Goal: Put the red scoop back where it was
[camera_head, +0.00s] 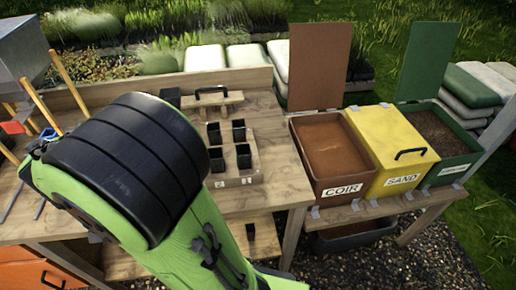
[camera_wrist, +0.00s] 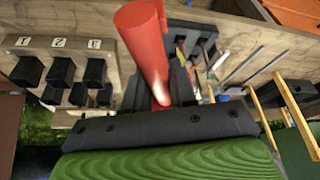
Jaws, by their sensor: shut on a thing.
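The red scoop (camera_wrist: 147,52) shows in the wrist view as a thick red shaft, tilted, with its lower end between the dark fingers of my gripper (camera_wrist: 178,88). My gripper is shut on it, above the wooden bench. In the head view my arm hides the gripper. A small red patch (camera_head: 12,127) shows at the left edge there; I cannot tell what it belongs to.
A wooden holder (camera_head: 246,178) with several black pots stands on the bench. To the right are an open coir bin (camera_head: 323,185), a closed sand bin (camera_head: 400,150) and an open green bin (camera_head: 466,165). Wooden posts (camera_head: 68,80) and a grey hopper (camera_head: 22,50) stand at left.

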